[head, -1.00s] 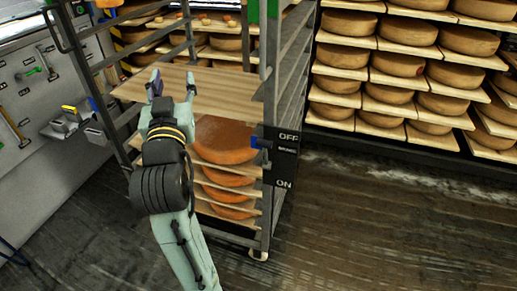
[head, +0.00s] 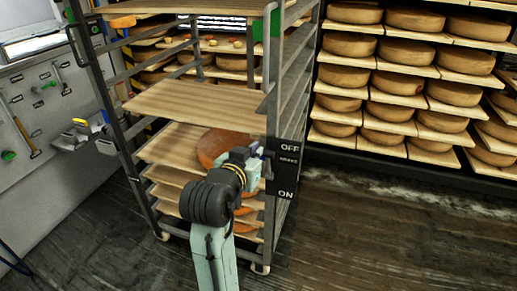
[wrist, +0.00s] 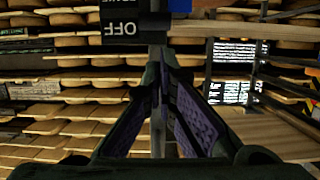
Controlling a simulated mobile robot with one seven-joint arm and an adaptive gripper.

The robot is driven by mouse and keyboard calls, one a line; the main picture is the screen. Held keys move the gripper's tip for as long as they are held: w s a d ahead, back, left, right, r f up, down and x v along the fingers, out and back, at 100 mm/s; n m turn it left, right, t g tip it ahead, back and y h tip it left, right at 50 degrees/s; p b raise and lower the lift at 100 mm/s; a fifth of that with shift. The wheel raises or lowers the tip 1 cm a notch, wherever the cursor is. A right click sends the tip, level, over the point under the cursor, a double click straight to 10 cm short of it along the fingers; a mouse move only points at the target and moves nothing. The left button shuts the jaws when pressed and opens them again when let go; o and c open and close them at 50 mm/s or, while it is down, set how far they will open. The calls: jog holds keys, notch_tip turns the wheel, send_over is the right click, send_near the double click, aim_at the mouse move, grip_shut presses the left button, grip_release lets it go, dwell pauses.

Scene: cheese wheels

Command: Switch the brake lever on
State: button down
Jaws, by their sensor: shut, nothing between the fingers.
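The brake panel (head: 286,168) is a black plate with white OFF at its top and ON at its bottom, on the front right post of the rack. In the wrist view its upside-down OFF end (wrist: 124,27) shows at the top, left of centre. A blue piece (wrist: 180,5), likely the lever, shows beside it at the top edge. In the head view the lever is hidden or blends with the fingers. My gripper (head: 258,156) is just left of the panel; contact cannot be told. In the wrist view its fingers (wrist: 160,62) converge, shut and empty.
The wheeled metal rack (head: 270,215) holds wooden boards (head: 195,105), with orange cheese wheels (head: 212,146) lower down. Shelves of cheese wheels (head: 395,82) stand behind at right. A tool wall (head: 45,110) is at left. The floor (head: 400,235) at front right is clear.

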jog(key=p+x, duration=0.1)
jog(key=x, duration=0.7)
jog(key=shift+w, duration=0.3)
jog(key=shift+f, duration=0.15)
